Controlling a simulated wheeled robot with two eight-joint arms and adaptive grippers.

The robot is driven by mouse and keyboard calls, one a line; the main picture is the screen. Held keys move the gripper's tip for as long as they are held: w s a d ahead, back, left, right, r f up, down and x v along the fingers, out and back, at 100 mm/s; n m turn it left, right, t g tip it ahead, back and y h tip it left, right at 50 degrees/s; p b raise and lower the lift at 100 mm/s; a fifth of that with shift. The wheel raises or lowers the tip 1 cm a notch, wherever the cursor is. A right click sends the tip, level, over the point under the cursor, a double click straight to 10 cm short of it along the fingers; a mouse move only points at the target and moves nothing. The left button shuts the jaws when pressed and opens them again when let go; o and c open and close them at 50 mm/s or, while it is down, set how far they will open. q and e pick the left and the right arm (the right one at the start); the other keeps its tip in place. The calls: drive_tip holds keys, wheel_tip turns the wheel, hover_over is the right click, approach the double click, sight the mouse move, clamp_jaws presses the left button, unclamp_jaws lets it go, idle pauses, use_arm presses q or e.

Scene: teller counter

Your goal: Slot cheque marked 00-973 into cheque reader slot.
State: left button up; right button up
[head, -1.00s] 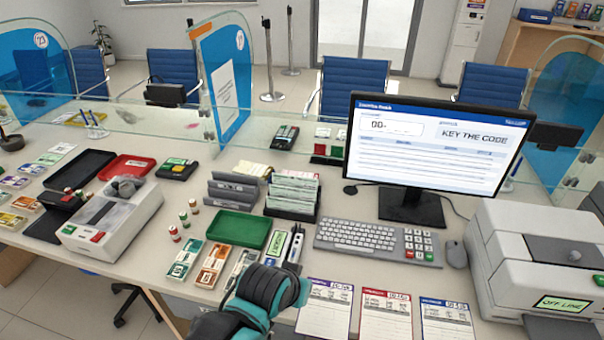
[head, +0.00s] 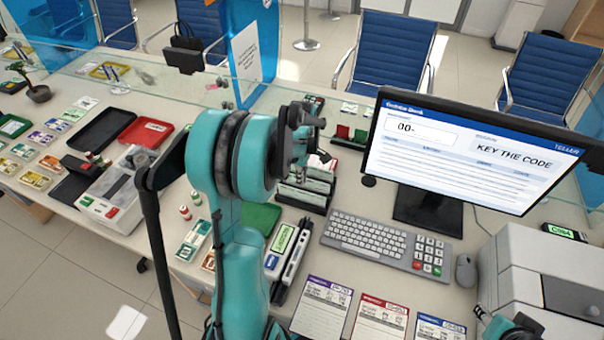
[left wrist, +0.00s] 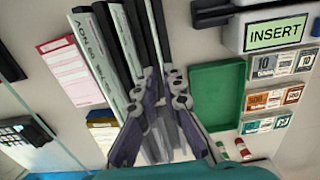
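My left gripper (head: 302,150) is over the black cheque rack (head: 298,197), partly hiding it. In the left wrist view the left gripper (left wrist: 162,82) points at the rack, its fingers apart with a narrow gap between the tips. Upright cheques (left wrist: 92,60) stand there between black dividers; the one with readable print does not clearly show 00-973. The display reads INSERT in the left wrist view (left wrist: 276,33). My right gripper (head: 512,328) shows only partly at the lower right.
The green tray (left wrist: 216,97) lies beside the rack and reader. Banknotes (left wrist: 275,66) lie beyond it. A keyboard (head: 372,238) and monitor (head: 470,150) reading KEY THE CODE stand right. Printed sheets (head: 322,305) lie in front. A glass screen edges the far side.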

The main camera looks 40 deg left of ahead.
sight(302, 191)
use_arm(q)
wheel_tip(302, 191, down, 7)
drive_tip(key=shift+f+b, duration=0.1)
drive_tip(key=shift+b, duration=1.05)
drive_tip(key=shift+c, duration=0.3)
clamp_jaws()
drive_tip(key=shift+r, duration=0.25)
wheel_tip(302, 191, up, 11)
drive_tip(key=p, duration=0.8)
drive_tip(key=shift+r, duration=0.15)
